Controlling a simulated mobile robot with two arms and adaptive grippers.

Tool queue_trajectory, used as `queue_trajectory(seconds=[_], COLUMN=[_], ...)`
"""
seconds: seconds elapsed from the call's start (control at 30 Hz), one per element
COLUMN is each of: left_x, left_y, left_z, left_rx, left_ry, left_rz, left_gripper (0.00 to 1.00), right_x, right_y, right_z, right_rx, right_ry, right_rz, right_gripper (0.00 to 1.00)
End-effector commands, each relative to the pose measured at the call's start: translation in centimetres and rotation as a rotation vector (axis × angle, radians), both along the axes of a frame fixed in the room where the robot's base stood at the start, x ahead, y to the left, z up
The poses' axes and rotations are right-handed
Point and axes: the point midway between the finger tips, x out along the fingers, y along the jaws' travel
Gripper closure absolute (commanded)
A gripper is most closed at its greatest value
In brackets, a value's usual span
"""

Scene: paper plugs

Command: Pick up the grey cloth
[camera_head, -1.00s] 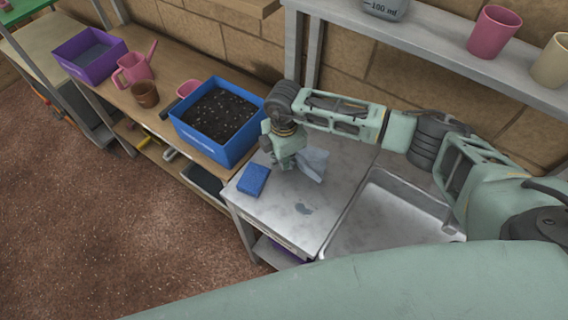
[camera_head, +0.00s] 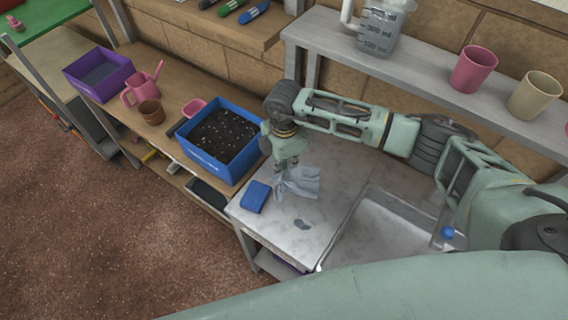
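The grey cloth (camera_head: 300,184) lies crumpled on the metal counter (camera_head: 275,228), beside the blue sponge. My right gripper (camera_head: 284,168) is just above and at the cloth's upper left edge, pointing down. Its fingers are small and partly hidden, so I cannot tell whether they are open or shut, or whether they touch the cloth. My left gripper is not in view.
A blue sponge (camera_head: 256,196) lies left of the cloth. A blue bin of soil (camera_head: 210,168) stands at the left and a sink (camera_head: 362,244) at the right. A shelf above holds a measuring jug (camera_head: 382,28), a pink cup (camera_head: 473,69) and a beige cup (camera_head: 535,95).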

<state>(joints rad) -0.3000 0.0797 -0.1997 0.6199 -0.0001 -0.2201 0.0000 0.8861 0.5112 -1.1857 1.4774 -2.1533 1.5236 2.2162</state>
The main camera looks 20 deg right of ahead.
Motion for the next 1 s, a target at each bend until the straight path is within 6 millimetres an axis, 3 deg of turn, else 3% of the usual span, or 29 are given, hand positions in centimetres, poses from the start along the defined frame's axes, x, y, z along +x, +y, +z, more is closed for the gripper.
queue_trajectory(seconds=[0.7,1.0], left_x=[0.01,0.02], left_y=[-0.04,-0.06], left_z=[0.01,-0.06], left_rx=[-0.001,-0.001], left_ry=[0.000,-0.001], left_rz=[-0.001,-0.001], left_gripper=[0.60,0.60], right_x=[0.00,0.02], right_y=[0.00,-0.07], right_z=[0.00,-0.04], right_rx=[0.000,0.000], right_ry=[0.000,0.000], right_rz=[0.000,0.006], right_gripper=[0.38,0.38])
